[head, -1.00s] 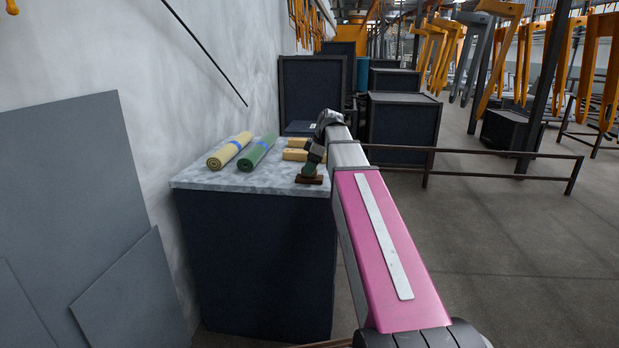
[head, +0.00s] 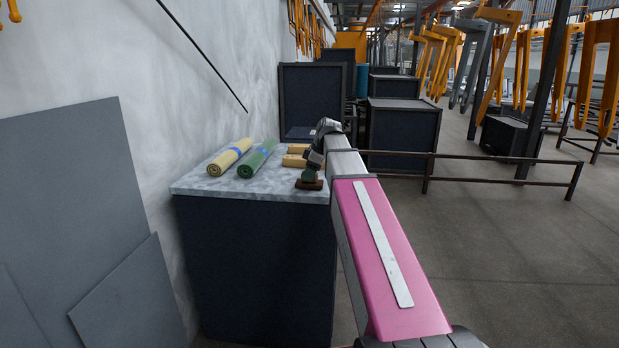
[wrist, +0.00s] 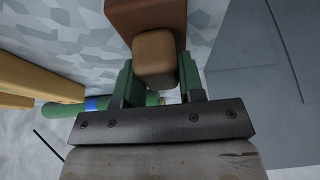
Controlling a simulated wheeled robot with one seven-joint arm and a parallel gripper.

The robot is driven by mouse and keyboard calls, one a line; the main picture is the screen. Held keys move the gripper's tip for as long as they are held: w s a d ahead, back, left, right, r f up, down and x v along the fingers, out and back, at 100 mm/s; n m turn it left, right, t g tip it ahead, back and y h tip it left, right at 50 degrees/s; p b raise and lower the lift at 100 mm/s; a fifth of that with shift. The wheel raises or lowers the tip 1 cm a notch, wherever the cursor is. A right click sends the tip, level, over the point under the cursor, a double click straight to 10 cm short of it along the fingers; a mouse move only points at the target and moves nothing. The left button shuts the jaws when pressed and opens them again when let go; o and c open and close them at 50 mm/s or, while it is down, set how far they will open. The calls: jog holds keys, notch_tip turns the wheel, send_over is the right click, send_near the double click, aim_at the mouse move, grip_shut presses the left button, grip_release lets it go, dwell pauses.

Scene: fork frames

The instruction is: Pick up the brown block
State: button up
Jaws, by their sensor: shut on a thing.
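The brown block (head: 308,184) is at the front right of the marble-topped counter (head: 230,187), under my gripper (head: 311,173). In the wrist view it has a wide dark reddish-brown part (wrist: 143,14) and a smaller, lighter brown part (wrist: 155,52). The green fingers of my gripper (wrist: 156,68) stand on both sides of the lighter part and are shut on it. I cannot tell whether the block rests on the counter or is slightly above it. My wrist hides part of the area behind it.
A yellow roll (head: 229,158) and a green roll (head: 257,158) lie on the counter to the left. Yellow wooden pieces (head: 294,160) lie just behind the gripper. Grey panels (head: 70,200) lean at the left wall. A low brown rail (head: 480,156) runs at the right.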

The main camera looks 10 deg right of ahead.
jog(key=shift+r, duration=0.4)
notch_tip(320, 180, up, 3)
jog(key=shift+f, duration=0.2)
jog(key=s+a+r, duration=0.6)
jog(key=a+r, duration=0.1)
jog(key=a, duration=0.3)
jog(key=o, duration=0.3)
jog(key=c, duration=0.4)
